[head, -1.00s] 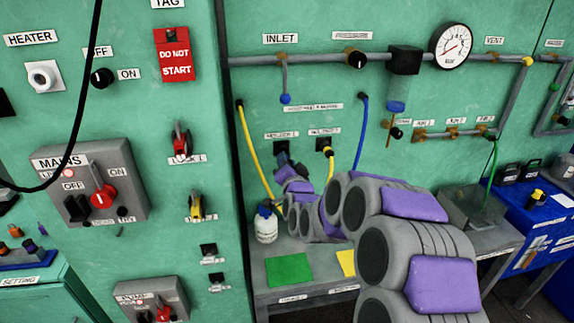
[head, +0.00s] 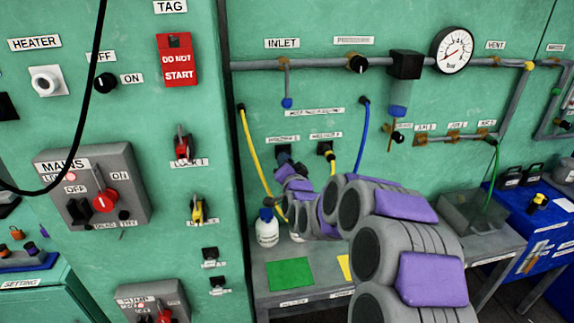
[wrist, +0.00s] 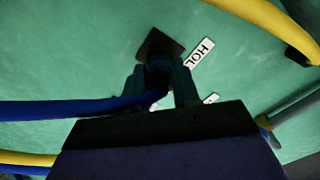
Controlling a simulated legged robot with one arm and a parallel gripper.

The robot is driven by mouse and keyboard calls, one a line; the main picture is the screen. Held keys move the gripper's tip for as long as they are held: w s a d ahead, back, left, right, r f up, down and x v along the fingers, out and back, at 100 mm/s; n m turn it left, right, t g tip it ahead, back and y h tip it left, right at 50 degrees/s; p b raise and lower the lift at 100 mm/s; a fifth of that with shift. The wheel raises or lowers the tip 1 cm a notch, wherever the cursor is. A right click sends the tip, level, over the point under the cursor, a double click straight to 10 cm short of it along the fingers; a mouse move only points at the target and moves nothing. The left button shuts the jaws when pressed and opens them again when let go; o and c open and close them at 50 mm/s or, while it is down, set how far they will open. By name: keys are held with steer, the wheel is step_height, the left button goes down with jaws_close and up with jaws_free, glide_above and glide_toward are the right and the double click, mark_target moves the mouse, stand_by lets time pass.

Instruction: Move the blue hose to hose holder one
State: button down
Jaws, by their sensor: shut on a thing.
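The blue hose (head: 362,130) hangs from the pipework in the head view and passes behind my arm. In the wrist view the blue hose (wrist: 70,109) comes in from the left and bends up between the fingers of my gripper (wrist: 160,82). My gripper is shut on its end. Hose holder one, a dark square block (wrist: 160,45), is straight ahead of the fingertips, with the hose end lined up at it. Whether the end is seated inside cannot be told. In the head view my gripper (head: 287,168) is at holder one (head: 284,152), partly hiding it.
Holder two (head: 326,148), to the right, has a yellow hose (head: 332,165) end at it. The yellow hose also hangs at left, close to my wrist. A white bottle (head: 267,230) and a green mat (head: 290,273) are on the bench below.

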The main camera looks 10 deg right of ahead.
steer(key=shift+w, duration=0.15)
steer(key=c, duration=0.7)
jaws_free()
steer(key=shift+c, duration=0.2)
steer(key=shift+f, duration=0.1)
